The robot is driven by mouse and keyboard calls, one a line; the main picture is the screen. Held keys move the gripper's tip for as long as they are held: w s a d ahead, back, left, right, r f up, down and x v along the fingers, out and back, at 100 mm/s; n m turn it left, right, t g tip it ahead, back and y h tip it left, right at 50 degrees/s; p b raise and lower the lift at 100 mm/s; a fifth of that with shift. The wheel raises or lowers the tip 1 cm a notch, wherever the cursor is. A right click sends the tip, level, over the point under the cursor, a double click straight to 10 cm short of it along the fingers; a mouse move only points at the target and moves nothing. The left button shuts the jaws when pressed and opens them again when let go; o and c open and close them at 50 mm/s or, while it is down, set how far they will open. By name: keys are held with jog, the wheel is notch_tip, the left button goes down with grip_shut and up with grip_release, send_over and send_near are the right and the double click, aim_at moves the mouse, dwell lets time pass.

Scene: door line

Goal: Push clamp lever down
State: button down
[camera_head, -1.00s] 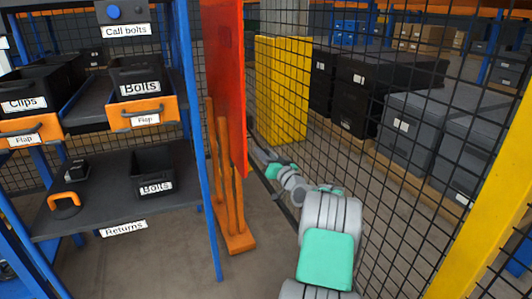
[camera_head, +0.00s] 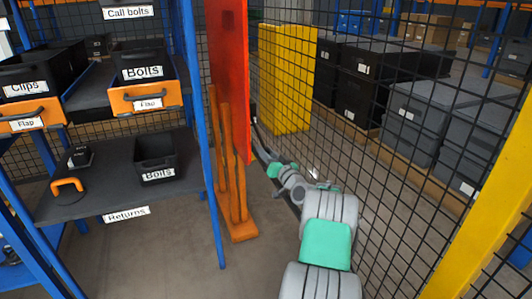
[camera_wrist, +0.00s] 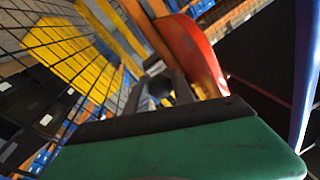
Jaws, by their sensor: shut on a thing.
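I cannot make out a clamp lever for certain in either view. My gripper (camera_wrist: 160,92) shows in the wrist view, with dark fingers close together beyond the green wrist cover. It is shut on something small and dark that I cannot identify. A red curved part (camera_wrist: 195,50) rises just beyond the fingertips; I cannot tell whether they touch it. In the head view my arm reaches forward along the mesh fence to the edge of a tall red panel (camera_head: 230,80). My fingertips are not clear there.
A blue shelf rack with black bins (camera_head: 155,158) and an orange looped handle (camera_head: 68,187) is at left. The mesh fence (camera_head: 400,180) lies close on the right, with a yellow cabinet (camera_head: 285,80) behind it.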

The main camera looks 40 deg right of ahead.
jog(key=c, duration=1.1)
grip_release()
jog(key=shift+d, duration=0.15)
jog(key=shift+o, duration=0.2)
jog(key=s+a+f+p, duration=0.1)
jog(key=s+p, duration=0.1)
jog(key=s, duration=0.5)
jog(key=shift+s, duration=0.3)
jog(key=shift+a, duration=0.1)
